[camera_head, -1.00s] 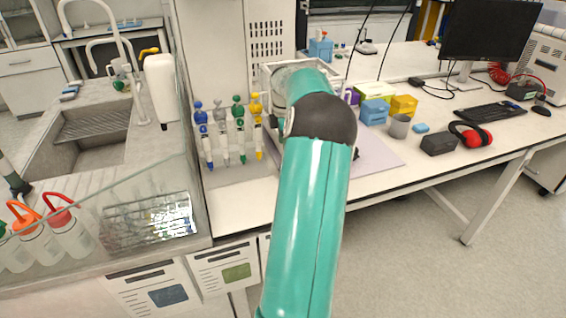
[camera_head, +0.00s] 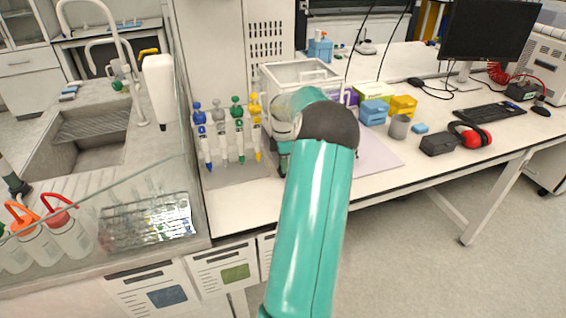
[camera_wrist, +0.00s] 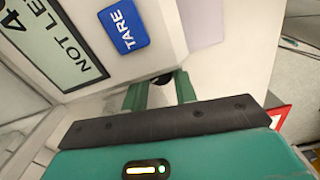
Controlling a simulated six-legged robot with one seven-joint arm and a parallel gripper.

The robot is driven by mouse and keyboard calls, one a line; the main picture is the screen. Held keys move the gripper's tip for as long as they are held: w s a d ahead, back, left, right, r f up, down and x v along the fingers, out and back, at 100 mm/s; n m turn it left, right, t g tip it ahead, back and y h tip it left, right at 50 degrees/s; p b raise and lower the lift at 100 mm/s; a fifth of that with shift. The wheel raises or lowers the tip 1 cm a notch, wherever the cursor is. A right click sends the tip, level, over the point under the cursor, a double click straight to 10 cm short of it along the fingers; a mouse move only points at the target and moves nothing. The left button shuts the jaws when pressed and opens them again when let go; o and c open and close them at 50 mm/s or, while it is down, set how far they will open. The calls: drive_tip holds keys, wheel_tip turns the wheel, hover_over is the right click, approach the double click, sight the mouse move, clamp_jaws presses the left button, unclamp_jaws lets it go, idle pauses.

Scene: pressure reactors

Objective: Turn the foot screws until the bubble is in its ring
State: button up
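The balance (camera_head: 292,74), with a clear draft shield on top, stands on the bench partly behind my arm in the head view. Close up in the wrist view, its pale body (camera_wrist: 150,45) carries a blue TARE button (camera_wrist: 123,26) and a display (camera_wrist: 52,42) reading "4" and "NOT LE…", cut off. My gripper (camera_wrist: 160,84) has its two green fingers apart. A small dark round part, perhaps a foot screw (camera_wrist: 162,78), shows between them at the balance's lower edge. I cannot tell whether the fingers touch it. The bubble and its ring are not visible.
A rack of pipettes (camera_head: 227,135) stands left of the arm.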

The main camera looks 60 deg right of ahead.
drive_tip(key=shift+c, duration=0.6)
drive_tip(key=shift+n, duration=1.5)
drive_tip(key=o, duration=1)
drive_tip(key=shift+r, duration=0.1)
wheel_tip(320, 180, up, 14)
drive_tip(key=shift+f, duration=0.15)
drive_tip(key=shift+c, duration=0.2)
